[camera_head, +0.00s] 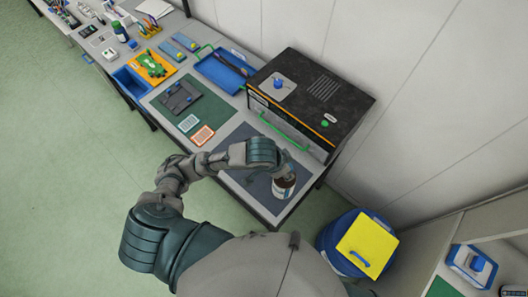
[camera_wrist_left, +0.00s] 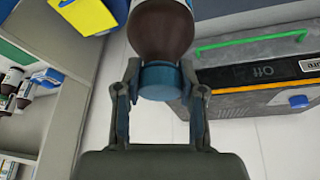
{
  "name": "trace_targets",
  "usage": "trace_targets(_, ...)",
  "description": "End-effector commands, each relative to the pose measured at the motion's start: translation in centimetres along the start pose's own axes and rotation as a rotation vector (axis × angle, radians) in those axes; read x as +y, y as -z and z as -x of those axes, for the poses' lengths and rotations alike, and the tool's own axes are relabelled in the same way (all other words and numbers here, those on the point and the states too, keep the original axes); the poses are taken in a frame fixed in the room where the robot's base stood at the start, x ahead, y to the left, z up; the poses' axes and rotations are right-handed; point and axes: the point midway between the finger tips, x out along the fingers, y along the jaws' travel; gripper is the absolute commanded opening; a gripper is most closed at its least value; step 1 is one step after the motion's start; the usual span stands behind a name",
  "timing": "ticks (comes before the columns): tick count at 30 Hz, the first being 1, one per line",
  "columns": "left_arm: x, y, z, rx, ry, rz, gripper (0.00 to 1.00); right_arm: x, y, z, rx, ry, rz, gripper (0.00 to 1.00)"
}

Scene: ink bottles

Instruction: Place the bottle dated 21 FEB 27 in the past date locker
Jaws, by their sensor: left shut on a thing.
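A brown bottle (camera_head: 284,187) with a white label is at the near right end of the table, below my left gripper (camera_head: 285,168). In the left wrist view, my left gripper (camera_wrist_left: 159,72) is shut on the bottle's blue cap (camera_wrist_left: 159,84), and the brown body (camera_wrist_left: 160,32) extends beyond it. The label's date cannot be read. I cannot tell whether the bottle touches the dark mat (camera_head: 239,139). No locker marked for past dates can be read in either view. My right gripper is not in view.
A black-topped machine (camera_head: 335,108) with a green handle stands behind the bottle. A blue bin with a yellow lid (camera_head: 368,246) is right of the table. Shelving (camera_wrist_left: 55,120) holds several bottles at the left of the wrist view. A blue tray (camera_head: 220,72) lies farther back.

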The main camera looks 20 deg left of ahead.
Motion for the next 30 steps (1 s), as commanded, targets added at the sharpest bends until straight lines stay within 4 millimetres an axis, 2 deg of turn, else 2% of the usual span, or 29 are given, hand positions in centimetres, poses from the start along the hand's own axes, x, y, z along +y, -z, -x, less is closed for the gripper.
trace_targets(5,-0.7,-0.1,0.0,-0.001,0.001,0.000,0.00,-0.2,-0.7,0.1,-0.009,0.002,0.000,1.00)
trace_targets(9,-2.9,-0.4,-0.1,-0.004,0.002,0.004,0.00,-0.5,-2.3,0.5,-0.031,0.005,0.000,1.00)
trace_targets(12,-5.0,-0.7,-0.2,-0.005,0.002,0.005,0.00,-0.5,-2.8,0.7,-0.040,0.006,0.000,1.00)
trace_targets(22,-12.8,-2.1,-0.4,-0.004,0.001,0.006,0.00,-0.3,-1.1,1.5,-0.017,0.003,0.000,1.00)
trace_targets(27,-15.3,-2.5,-0.5,-0.001,-0.001,0.002,0.00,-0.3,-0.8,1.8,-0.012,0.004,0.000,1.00)
trace_targets(30,-15.8,-2.5,-0.5,-0.001,0.000,0.001,0.00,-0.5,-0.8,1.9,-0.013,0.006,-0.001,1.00)
